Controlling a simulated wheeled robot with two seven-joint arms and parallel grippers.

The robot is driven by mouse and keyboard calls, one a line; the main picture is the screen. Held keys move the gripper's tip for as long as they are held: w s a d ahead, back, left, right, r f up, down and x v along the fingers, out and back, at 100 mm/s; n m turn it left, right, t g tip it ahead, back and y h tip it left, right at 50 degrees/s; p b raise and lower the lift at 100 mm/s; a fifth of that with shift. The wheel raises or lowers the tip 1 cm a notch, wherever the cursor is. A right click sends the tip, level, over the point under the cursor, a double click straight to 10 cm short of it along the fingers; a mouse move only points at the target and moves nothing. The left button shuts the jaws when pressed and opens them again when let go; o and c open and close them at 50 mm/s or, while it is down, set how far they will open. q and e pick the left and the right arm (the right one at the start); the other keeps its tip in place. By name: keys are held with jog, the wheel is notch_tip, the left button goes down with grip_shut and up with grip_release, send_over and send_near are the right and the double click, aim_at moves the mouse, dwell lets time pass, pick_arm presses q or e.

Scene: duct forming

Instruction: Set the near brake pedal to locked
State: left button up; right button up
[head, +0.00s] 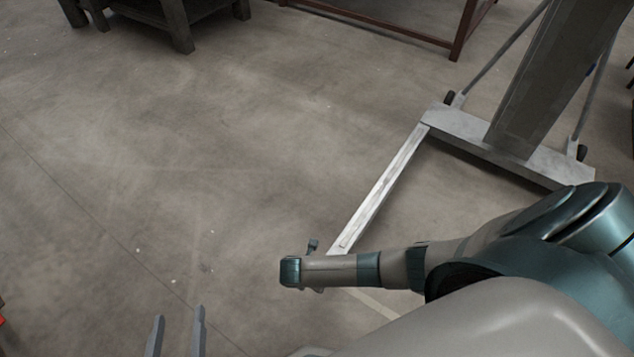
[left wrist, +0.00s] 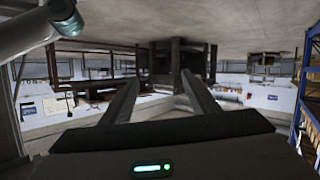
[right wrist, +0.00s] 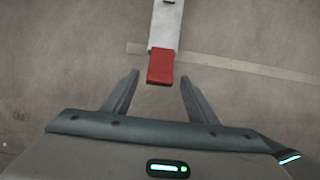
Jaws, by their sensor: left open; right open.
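A red pedal (right wrist: 160,68) sits at the end of a pale metal leg (right wrist: 166,25) in the right wrist view. My right gripper (right wrist: 160,77) is open, with one finger on each side of the red pedal in the picture. I cannot tell whether it touches the pedal. In the head view my right arm covers the near end of the leg (head: 378,196), and the red pedal is hidden. My left gripper (head: 178,332) is open and empty at the bottom of the head view; its fingers also show in the left wrist view (left wrist: 157,85).
The leg runs to the base of a tall grey lift column (head: 545,85) with small wheels. A dark wooden table (head: 180,22) stands at the back left, and a brown metal frame (head: 460,30) at the back. The concrete floor (head: 200,160) between is clear.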

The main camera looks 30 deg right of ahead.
pick_arm(q)
jog(key=shift+w+d+r+t+h+b, duration=0.15)
jog(key=shift+r+t, duration=0.3)
jog(key=shift+r, duration=0.25)
jog(key=shift+w+d+r+t+h+b, duration=0.1)
jog(key=shift+d+r+t+b, duration=0.1)
jog(key=shift+r+t, duration=0.35)
jog(key=shift+w+d+r+t+h+b, duration=0.15)
jog(key=shift+r+t, duration=0.15)
jog(key=shift+r, duration=0.5)
pick_arm(e)
jog(key=shift+x, duration=1.4)
